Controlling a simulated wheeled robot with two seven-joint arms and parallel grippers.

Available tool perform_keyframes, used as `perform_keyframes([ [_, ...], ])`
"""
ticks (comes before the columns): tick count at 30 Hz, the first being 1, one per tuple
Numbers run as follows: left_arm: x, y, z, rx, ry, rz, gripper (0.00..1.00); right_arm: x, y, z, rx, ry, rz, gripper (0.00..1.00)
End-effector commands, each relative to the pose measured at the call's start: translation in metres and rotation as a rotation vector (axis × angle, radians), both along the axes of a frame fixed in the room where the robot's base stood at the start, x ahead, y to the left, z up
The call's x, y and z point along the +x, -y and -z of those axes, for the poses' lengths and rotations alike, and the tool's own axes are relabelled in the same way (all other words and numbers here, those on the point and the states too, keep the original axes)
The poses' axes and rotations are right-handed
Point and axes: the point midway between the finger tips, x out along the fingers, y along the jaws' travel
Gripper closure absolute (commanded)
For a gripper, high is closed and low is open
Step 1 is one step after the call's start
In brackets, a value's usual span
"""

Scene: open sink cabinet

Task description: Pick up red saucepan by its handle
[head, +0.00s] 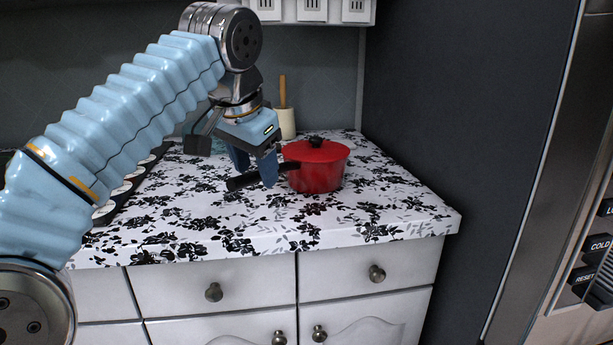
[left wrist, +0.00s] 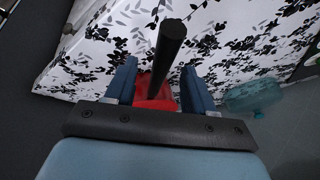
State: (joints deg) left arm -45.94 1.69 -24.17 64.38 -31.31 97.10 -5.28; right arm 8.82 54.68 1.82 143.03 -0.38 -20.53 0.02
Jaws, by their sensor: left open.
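The red saucepan (head: 318,172) stands upright on the floral countertop, with a red lid and a black lid knob. Its black handle (head: 243,182) points left in the head view. My left gripper (head: 254,172) is open at the handle, fingers pointing down. In the left wrist view the handle (left wrist: 165,50) runs between the two blue fingers (left wrist: 158,82), with a gap on each side. The red pan body (left wrist: 154,100) shows partly behind the gripper's dark base bar. My right gripper is not in view.
The white countertop (head: 330,223) with black flowers ends at a dark wall on the right. A cream holder with a wooden utensil (head: 284,122) stands behind the pan.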

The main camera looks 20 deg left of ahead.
Motion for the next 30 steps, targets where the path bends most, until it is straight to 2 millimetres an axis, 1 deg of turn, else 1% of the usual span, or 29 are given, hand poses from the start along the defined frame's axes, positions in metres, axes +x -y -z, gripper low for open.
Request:
perform_keyframes([
  [10, 0.022, -0.005, 0.041, 0.0, -0.002, 0.0, 0.46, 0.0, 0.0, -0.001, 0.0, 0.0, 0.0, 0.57],
  [13, 0.024, -0.005, 0.045, 0.0, 0.0, 0.0, 0.46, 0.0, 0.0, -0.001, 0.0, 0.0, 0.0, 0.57],
  [18, 0.024, -0.005, 0.045, 0.0, 0.0, 0.0, 0.46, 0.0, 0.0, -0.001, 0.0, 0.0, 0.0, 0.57],
  [20, 0.024, -0.005, 0.045, 0.0, 0.0, 0.0, 0.54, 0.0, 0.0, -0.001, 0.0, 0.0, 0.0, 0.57],
  [24, 0.024, -0.005, 0.045, 0.0, 0.0, 0.0, 0.75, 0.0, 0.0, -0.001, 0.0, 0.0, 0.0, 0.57],
  [29, 0.024, -0.005, 0.045, 0.0, 0.0, 0.0, 1.0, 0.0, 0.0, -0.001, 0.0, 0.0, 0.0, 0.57],
  [30, 0.024, -0.005, 0.045, 0.0, 0.0, 0.0, 1.0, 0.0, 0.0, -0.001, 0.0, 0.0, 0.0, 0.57],
])
